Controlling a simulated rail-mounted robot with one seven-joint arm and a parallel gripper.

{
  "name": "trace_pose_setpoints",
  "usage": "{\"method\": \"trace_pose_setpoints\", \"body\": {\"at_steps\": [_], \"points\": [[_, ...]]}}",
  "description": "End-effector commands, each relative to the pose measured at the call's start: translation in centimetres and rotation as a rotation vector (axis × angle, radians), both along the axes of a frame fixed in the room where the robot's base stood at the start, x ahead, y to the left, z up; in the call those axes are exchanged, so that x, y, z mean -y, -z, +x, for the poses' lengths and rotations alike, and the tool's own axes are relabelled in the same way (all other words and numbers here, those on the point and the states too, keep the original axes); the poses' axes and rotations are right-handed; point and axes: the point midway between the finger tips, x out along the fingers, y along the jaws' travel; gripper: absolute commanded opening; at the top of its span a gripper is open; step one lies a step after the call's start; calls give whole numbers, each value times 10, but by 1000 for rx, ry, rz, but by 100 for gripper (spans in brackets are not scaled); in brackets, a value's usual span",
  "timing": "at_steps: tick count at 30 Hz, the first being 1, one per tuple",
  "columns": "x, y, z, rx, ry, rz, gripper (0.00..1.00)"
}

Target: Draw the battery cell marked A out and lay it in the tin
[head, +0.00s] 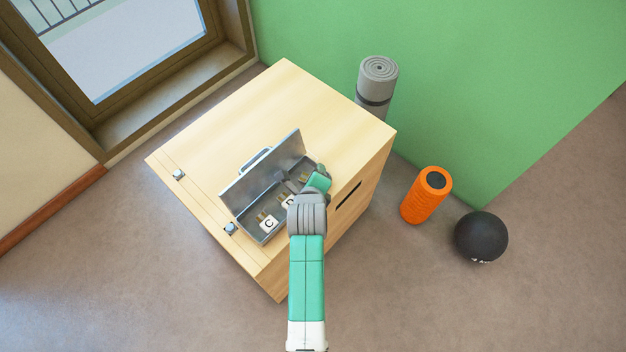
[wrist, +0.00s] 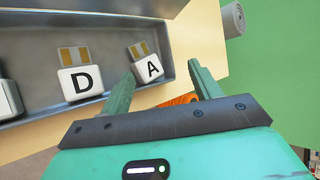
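The white cell marked A (wrist: 149,69) sits at the right end of an open grey metal box (wrist: 28,50), its brass-coloured contacts upward in the wrist view. My gripper (wrist: 162,70) is open. Its left fingertip lies close to A's lower left side, and its right fingertip is off to the right, past the box end. Whether a finger touches A I cannot tell. In the head view, my arm mostly hides that end of the box (head: 246,214). I see no separate tin; this hinged-lid box is the only metal container in view.
Cell D (wrist: 80,82) stands left of A, and cell C (head: 268,223) is further along. The box's raised lid (head: 262,168) stands behind them. The wooden crate top (head: 330,110) is otherwise mostly clear. An orange roller (head: 425,197) and black ball (head: 481,236) are on the floor.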

Motion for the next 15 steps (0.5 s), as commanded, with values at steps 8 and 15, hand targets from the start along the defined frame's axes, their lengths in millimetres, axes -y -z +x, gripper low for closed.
{"method": "trace_pose_setpoints", "body": {"at_steps": [8, 15], "points": [[-1, -11, -9, 0, 0, 0, 63], [-3, -42, -46, -1, -1, 0, 63]]}}
